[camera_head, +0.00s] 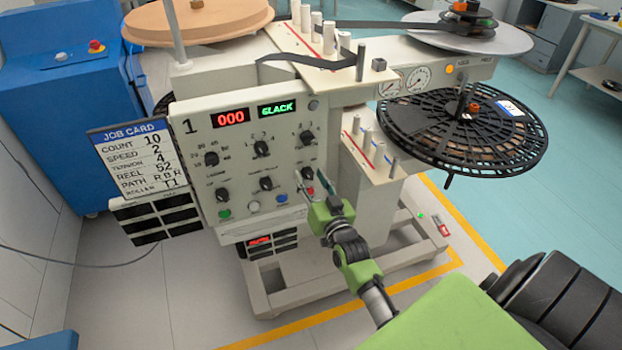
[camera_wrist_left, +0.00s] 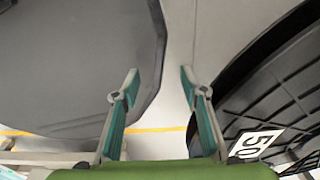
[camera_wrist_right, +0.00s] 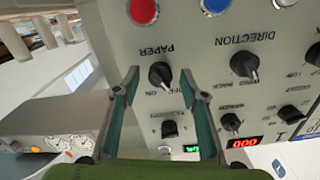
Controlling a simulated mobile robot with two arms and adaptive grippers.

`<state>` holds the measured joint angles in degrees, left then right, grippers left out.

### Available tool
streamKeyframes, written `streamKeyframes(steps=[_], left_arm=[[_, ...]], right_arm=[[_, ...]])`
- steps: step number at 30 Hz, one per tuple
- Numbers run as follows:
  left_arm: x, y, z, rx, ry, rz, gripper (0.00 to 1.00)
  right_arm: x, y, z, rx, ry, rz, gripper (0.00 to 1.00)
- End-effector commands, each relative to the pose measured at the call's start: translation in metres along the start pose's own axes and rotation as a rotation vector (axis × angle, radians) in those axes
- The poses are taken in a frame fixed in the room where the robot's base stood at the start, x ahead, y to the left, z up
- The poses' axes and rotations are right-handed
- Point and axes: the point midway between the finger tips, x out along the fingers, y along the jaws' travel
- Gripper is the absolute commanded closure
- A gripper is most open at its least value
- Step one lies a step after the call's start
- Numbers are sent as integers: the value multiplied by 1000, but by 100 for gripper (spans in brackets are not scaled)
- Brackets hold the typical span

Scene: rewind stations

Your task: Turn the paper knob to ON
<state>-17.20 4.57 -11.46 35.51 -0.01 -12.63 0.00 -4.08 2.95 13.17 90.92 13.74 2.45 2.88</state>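The paper knob (camera_wrist_right: 160,75) is a small black pointer knob on the cream control panel (camera_head: 240,140). The right wrist view shows it upside down, under the word PAPER, with OFF and ON lettering beside it. In the head view it shows just above my right gripper (camera_head: 320,194). In the right wrist view my right gripper (camera_wrist_right: 159,82) is open, one finger on each side of the knob, with a visible gap to each. I cannot tell clearly which label the pointer faces. My left gripper (camera_wrist_left: 159,78) is open and empty; the head view does not show it.
A red button (camera_wrist_right: 143,11) and the direction knob (camera_wrist_right: 244,64) sit close to the paper knob. Displays show 000 (camera_head: 231,117) and a green SLACK (camera_head: 278,108). The job card (camera_head: 133,160) hangs left of the panel. A black reel (camera_head: 400,120) juts out at right.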

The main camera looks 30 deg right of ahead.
Motion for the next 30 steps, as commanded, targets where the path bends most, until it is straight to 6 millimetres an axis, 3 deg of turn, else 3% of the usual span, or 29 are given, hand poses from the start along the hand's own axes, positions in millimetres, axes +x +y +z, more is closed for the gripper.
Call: streamKeyframes(steps=[7, 12, 23, 30], left_arm=[[0, 0, -2, 0, 3, -1, 60], [0, 0, -2, 0, 3, -1, 60], [-2, -1, -2, 0, 3, -1, 60], [-6, -1, -2, 0, 2, -1, 60]], right_arm=[[1, 0, 0, 0, 0, 0, 60], [1, 0, 0, 0, 0, 0, 99], [1, 0, 0, 32, -1, 0, 99], [1, 0, -1, 161, -2, 0, 99]])
